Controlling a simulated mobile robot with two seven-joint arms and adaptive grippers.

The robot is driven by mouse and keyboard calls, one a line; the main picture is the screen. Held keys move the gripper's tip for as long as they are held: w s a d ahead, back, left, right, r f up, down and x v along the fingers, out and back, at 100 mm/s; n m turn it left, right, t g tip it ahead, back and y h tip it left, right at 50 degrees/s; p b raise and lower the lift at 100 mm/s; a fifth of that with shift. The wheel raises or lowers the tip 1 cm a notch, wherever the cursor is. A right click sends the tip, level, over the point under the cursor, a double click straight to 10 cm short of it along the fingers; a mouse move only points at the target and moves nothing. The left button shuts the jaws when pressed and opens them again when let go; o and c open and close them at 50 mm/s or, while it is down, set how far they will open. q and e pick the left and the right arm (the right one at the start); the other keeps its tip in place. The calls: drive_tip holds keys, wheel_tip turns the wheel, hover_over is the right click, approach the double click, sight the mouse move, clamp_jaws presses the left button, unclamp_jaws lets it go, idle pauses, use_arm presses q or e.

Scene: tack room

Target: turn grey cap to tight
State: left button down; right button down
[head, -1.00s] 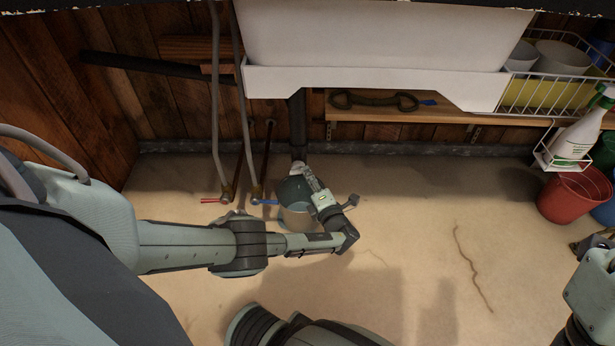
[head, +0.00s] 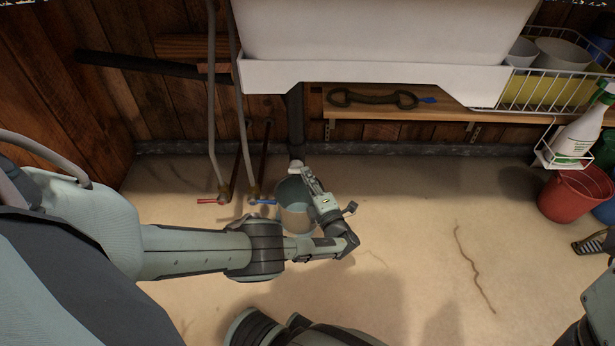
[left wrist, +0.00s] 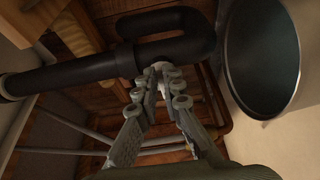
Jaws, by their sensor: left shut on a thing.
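The grey cap (head: 296,164) is a small pale piece at the bottom of the dark drain pipe (head: 297,115) under the white sink. My left gripper (head: 306,174) reaches up to it from below and is shut on it. In the left wrist view, the fingers (left wrist: 163,85) close around the pale cap (left wrist: 161,66), just under the bend of the black pipe (left wrist: 165,50). The fingers hide most of the cap, so how tight it sits does not show. Part of my right gripper (head: 594,243) shows at the right edge; its jaw state is unclear.
A bucket (head: 293,212) stands on the floor right under the pipe, close to my left gripper; its rim also shows in the left wrist view (left wrist: 234,75). Red (head: 207,201) and blue (head: 262,202) valve handles are just left. A red bucket (head: 569,200) stands right.

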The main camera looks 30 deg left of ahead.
use_arm(q)
drive_tip(key=c, duration=1.6)
unclamp_jaws()
drive_tip(key=shift+c, duration=0.2)
drive_tip(key=shift+d, duration=0.1)
drive_tip(key=v, duration=0.7)
drive_tip(key=shift+s+d, duration=0.15)
